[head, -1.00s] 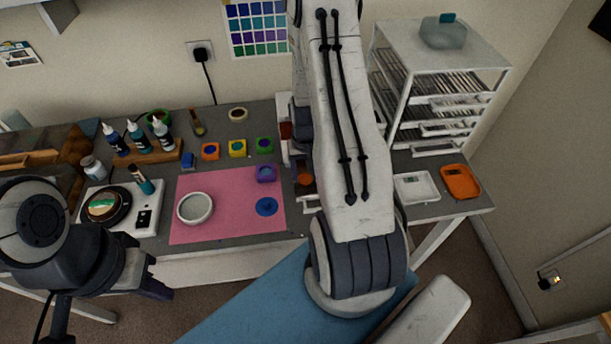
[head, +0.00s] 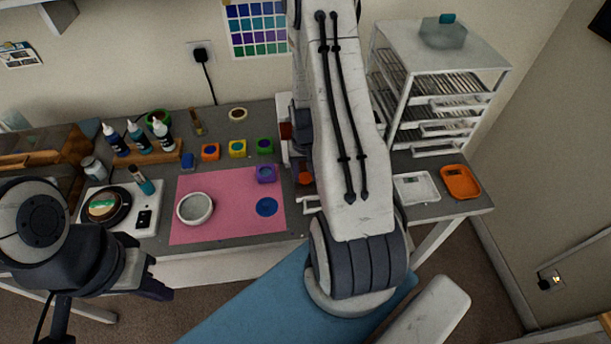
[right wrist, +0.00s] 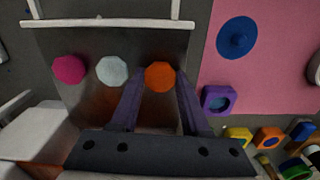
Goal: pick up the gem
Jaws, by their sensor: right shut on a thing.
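An orange faceted gem (right wrist: 160,76) lies over a grey metallic tray (right wrist: 118,35) in the right wrist view. The two purple fingers of my right gripper (right wrist: 160,82) are shut on it, one on each side. Whether the gem is clear of the tray I cannot tell. A pale gem (right wrist: 112,71) and a magenta gem (right wrist: 69,69) lie in a row to its left. In the head view an orange spot (head: 305,178) shows beside my right arm, which hides most of the tray and my right gripper. My left gripper (head: 150,275) hangs at the table's front left, away from the gems.
A pink mat (head: 225,233) with a grey bowl (head: 195,208) and blue disc (head: 267,207) lies left of my right arm. Small colour pots, including a purple one (head: 266,174), stand nearby. A white rack (head: 440,95) and orange tray (head: 460,182) are at the right.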

